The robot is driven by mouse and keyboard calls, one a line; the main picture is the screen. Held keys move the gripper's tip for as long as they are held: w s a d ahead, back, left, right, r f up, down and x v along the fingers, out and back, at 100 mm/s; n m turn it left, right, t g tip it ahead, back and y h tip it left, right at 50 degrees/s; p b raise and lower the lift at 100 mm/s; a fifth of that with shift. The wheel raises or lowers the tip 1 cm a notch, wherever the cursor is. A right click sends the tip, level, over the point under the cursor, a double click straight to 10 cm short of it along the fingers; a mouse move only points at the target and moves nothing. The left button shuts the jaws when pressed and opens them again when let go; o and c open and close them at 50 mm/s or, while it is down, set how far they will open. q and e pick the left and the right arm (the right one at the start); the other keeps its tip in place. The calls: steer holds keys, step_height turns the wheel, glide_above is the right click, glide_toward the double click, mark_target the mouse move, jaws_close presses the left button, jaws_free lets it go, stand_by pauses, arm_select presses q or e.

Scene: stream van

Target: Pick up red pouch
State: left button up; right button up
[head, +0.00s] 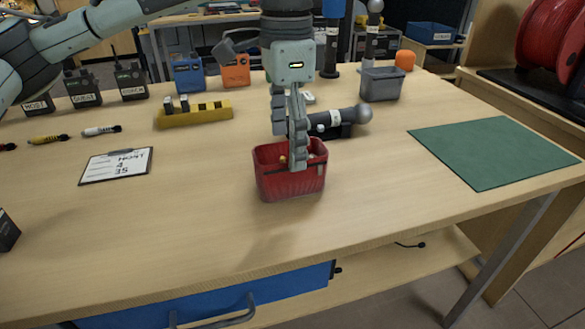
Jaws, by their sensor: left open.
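The red pouch (290,184) stands upright near the middle of the wooden table. It looks like an open-topped red bin, with small pale items partly visible inside. My left gripper (291,152) comes down from above and points into the pouch's opening. Its fingers are seen nearly edge-on and overlap the pouch's far rim and interior. It is open; I cannot tell whether a finger touches the pouch. My right gripper is not in view.
A black microphone (340,119) lies close behind the pouch. A yellow-black block (194,114), a clipboard (116,166) and labelled radios (131,80) stand or lie to the left. A green mat (492,151) lies right. The table front is clear.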

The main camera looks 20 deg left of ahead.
arm_select(q)
steer(key=f, duration=0.4)
steer(key=shift+s+d, duration=0.2)
steer(key=shift+d, duration=0.05)
steer(key=shift+f, duration=0.55)
steer(key=shift+w, duration=0.1)
steer(key=c, duration=1.3)
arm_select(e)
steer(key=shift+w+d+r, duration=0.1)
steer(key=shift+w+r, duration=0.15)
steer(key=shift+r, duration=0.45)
arm_select(q)
steer(key=shift+r, duration=0.1)
